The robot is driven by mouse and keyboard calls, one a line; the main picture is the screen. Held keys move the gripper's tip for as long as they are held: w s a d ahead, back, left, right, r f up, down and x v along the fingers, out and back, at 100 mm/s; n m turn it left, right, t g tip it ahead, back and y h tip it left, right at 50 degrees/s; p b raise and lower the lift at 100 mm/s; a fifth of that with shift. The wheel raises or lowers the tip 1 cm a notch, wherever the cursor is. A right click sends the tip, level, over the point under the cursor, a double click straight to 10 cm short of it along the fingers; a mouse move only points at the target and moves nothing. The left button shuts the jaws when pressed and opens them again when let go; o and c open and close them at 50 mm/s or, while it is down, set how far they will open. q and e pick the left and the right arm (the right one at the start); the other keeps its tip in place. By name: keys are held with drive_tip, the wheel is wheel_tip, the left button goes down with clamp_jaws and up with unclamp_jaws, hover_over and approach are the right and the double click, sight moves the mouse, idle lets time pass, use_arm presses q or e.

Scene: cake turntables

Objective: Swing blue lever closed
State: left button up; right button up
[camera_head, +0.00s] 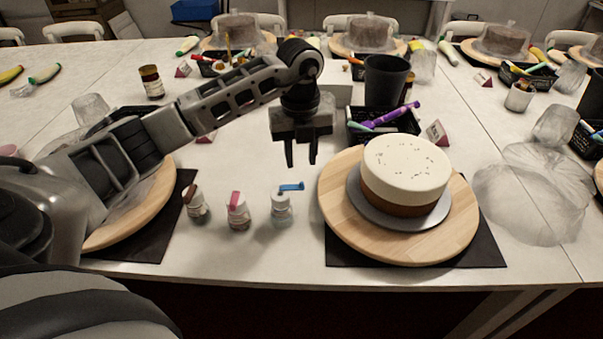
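The blue lever (292,187) sits on top of a small clear-and-white bottle (281,210) near the table's front edge. The lever lies roughly level, with its end sticking out to the right past the bottle. My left gripper (301,163) reaches in from the left and points down. Its two fingers are apart with nothing between them. In the picture it is just above and slightly right of the blue lever, with no visible contact. My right gripper is not in view.
Left of the blue-levered bottle stand a pink-topped bottle (238,213) and a brown-topped bottle (195,205). A cake (405,170) stands on a wooden turntable (345,233) to the right. A black tray (357,134) and dark cup (385,82) stand behind. Table in front is clear.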

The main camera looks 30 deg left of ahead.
sight(302, 183)
use_arm(q)
wheel_tip(302, 183, down, 6)
drive_tip(key=shift+f, duration=0.1)
clamp_jaws()
